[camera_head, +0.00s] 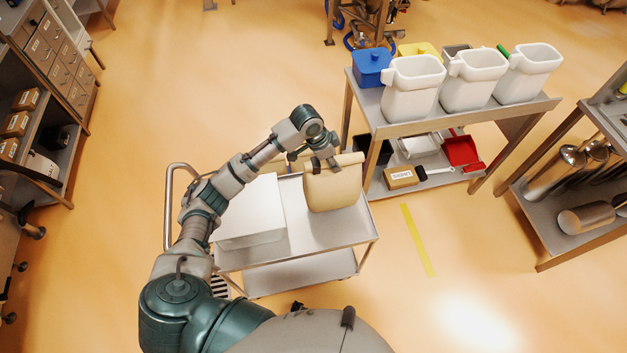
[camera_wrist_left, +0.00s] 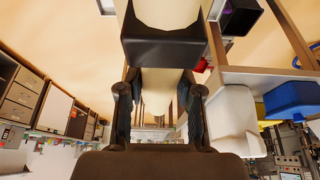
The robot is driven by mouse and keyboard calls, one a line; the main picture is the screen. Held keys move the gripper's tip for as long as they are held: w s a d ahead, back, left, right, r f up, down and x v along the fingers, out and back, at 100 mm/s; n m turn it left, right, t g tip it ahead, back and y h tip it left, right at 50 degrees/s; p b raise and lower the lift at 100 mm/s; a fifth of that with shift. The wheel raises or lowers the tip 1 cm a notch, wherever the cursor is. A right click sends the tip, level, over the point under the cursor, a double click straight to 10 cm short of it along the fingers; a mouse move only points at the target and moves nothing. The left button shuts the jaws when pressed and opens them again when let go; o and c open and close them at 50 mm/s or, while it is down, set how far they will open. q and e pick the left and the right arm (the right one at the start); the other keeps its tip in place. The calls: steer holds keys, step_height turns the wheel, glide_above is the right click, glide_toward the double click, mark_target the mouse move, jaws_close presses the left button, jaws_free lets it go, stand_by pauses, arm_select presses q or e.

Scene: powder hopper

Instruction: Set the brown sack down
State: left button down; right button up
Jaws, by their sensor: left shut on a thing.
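The brown sack (camera_head: 334,189), a tan bag with a folded top, is upright over the right half of the metal cart (camera_head: 318,240). My left gripper (camera_head: 323,164) is shut on the sack's top edge. I cannot tell whether the sack's base touches the cart top or hangs just above it. In the left wrist view, tan sack material (camera_wrist_left: 160,80) shows between the two dark fingers of my left gripper (camera_wrist_left: 158,100). My right gripper is not in view.
A white box (camera_head: 252,208) fills the cart's left half. A bench (camera_head: 470,122) with white tubs and a blue container (camera_head: 371,66) stands behind to the right. Drawer cabinets (camera_head: 52,50) line the left. A shelf with scoops (camera_head: 571,220) is at right. Floor is open in front right.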

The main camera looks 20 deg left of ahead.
mark_target(317, 162)
arm_select(q)
steer(key=shift+s+a+f, duration=0.1)
steer(key=shift+a+f, duration=0.05)
steer(key=shift+f, duration=0.55)
steer(key=shift+a+f, duration=0.1)
steer(key=shift+f, duration=0.55)
steer(key=f, duration=0.4)
steer(key=shift+d+f, duration=0.25)
steer(key=shift+f, duration=0.15)
steer(key=c, duration=0.8)
jaws_free()
steer(key=shift+s+a+f, duration=0.1)
steer(key=shift+a+f, duration=0.05)
steer(key=shift+f, duration=0.05)
steer(key=shift+o, duration=0.2)
steer(key=v, duration=1.2)
steer(key=shift+s+f, duration=0.1)
steer(key=shift+f, duration=0.05)
